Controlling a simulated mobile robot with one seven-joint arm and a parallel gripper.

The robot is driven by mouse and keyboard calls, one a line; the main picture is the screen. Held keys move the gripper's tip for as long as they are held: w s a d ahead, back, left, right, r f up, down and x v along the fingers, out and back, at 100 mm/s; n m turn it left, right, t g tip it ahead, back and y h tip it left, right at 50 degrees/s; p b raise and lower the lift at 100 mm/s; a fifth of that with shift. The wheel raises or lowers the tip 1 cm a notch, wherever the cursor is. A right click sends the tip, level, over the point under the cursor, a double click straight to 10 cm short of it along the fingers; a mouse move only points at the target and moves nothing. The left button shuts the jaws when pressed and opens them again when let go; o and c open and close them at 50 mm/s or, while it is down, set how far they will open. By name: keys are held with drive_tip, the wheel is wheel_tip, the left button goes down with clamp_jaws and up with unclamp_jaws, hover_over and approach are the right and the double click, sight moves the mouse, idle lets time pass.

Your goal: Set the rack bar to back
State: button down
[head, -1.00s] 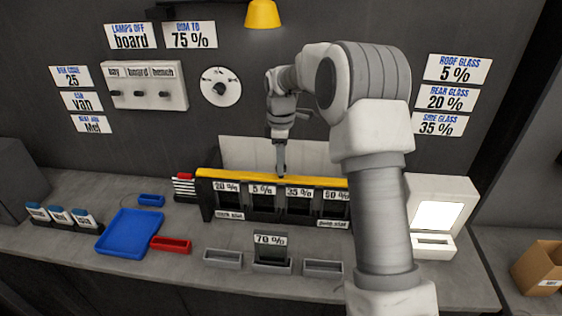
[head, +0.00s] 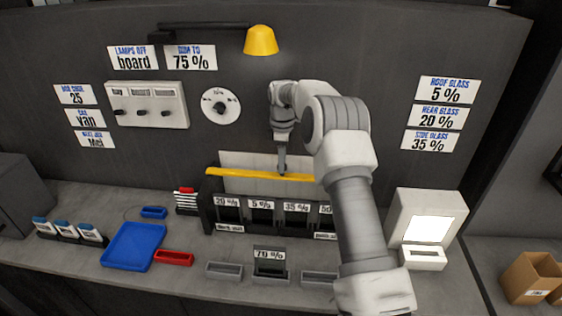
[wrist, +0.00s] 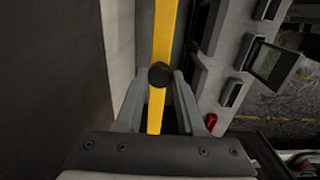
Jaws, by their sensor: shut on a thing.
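The yellow rack bar (head: 235,172) runs along the back top of the dark rack (head: 208,212), with a visible gap between it and the row of percent labels. Its right part is hidden behind my arm. My gripper (head: 282,172) reaches down onto the bar near its middle. In the wrist view the bar (wrist: 165,30) passes between my fingers, with a black round knob (wrist: 160,75) on it near the fingertips. My gripper (wrist: 158,88) is shut on the bar at this knob. The rack's panels read 20 %, 5 %, 35 % and a partly hidden one.
A pale panel (head: 240,160) stands behind the bar. In front of the rack are small grey trays (head: 224,270) and a 70 % panel (head: 270,255). A blue tray (head: 133,247) and red tray (head: 174,258) lie left. A white lit box (head: 432,220) stands right.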

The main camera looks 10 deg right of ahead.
drive_tip(key=shift+w+r, duration=0.2)
drive_tip(key=shift+w, duration=0.1)
drive_tip(key=shift+d, duration=0.1)
drive_tip(key=c, duration=0.5)
unclamp_jaws()
drive_tip(key=shift+w+f, duration=0.1)
drive_tip(key=shift+r, duration=0.5)
wheel_tip(320, 180, up, 3)
drive_tip(key=shift+r+b, duration=0.15)
drive_tip(key=shift+b, duration=0.45)
drive_tip(key=s+d+r+b, duration=0.1)
drive_tip(key=s+d+r, duration=0.1)
drive_tip(key=d, duration=0.1)
drive_tip(key=s+d+r, duration=0.2)
drive_tip(key=d, duration=0.1)
drive_tip(key=s+d+r+b, duration=0.1)
drive_tip(key=s+d+r, duration=0.1)
drive_tip(key=d, duration=0.1)
drive_tip(key=shift+s+d+r+b, duration=0.25)
drive_tip(key=shift+d+r+b, duration=0.05)
drive_tip(key=shift+d+r, duration=0.1)
